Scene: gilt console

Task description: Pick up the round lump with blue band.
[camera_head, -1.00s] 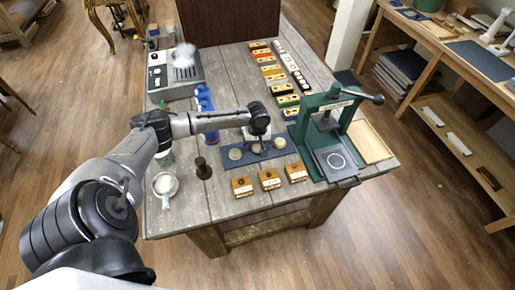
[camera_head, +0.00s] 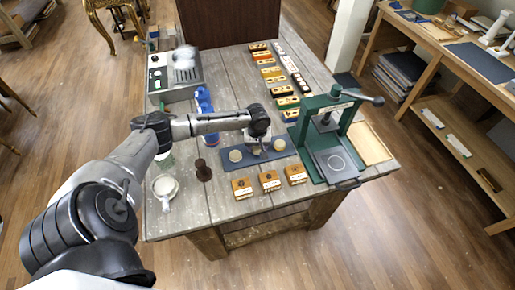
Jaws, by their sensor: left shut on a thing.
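Several pale round lumps lie in a row on a dark blue mat (camera_head: 229,164) near the front middle of the table. The left lump (camera_head: 235,155) and the right lump (camera_head: 279,144) show clearly. My left gripper (camera_head: 257,150) reaches down over the middle of the mat and is shut on the middle lump, which it mostly hides. I cannot make out a blue band on any lump at this size, nor whether the middle lump is clear of the mat. My right gripper is not in view.
A green press (camera_head: 329,135) stands close to the right of the mat. Small labelled wooden blocks (camera_head: 269,181) lie in front. A dark stamp (camera_head: 203,170), a white cup (camera_head: 165,186) and blue bottles (camera_head: 205,103) stand to the left.

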